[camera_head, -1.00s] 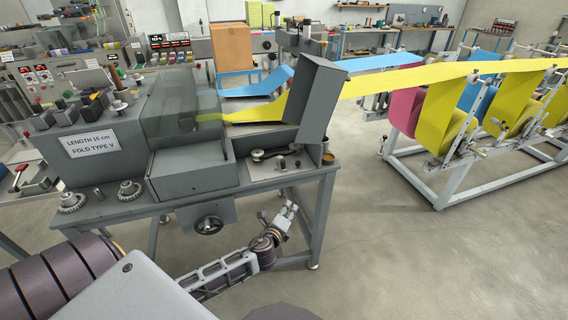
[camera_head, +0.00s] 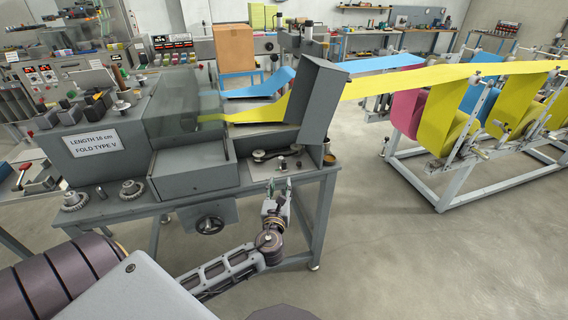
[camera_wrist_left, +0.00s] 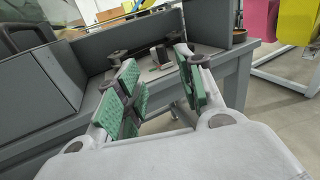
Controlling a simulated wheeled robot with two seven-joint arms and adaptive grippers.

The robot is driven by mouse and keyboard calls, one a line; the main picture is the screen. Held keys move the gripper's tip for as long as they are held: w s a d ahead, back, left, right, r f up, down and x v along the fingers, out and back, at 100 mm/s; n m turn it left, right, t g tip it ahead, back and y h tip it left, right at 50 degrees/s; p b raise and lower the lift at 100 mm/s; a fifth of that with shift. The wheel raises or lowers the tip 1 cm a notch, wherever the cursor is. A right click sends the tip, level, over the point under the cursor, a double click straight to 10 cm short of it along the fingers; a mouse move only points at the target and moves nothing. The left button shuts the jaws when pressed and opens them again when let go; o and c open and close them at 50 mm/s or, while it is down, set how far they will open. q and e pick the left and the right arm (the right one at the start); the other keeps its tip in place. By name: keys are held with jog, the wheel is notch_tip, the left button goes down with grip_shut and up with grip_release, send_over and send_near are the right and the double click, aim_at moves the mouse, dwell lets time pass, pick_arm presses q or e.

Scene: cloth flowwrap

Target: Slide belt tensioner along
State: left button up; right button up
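The belt tensioner, a small dark block (camera_head: 282,164), sits on a light plate (camera_head: 262,171) in the machine's front right bay. It also shows in the left wrist view (camera_wrist_left: 160,55), beyond my fingertips. A dark belt (camera_head: 275,153) runs round small rollers behind it. My left gripper (camera_head: 279,186) is just in front of the plate's front edge, below and near the block. Its green-padded fingers are apart, with nothing between them in the left wrist view (camera_wrist_left: 158,76). I cannot tell the exact gap to the block. My right gripper is not in view.
A grey drawer-like box (camera_head: 193,173) stands left of the bay, and a tall grey panel (camera_head: 322,99) rises on its right. A handwheel (camera_head: 210,225) sticks out below the bench. A round cup (camera_head: 329,159) stands at the right edge. The floor in front is open.

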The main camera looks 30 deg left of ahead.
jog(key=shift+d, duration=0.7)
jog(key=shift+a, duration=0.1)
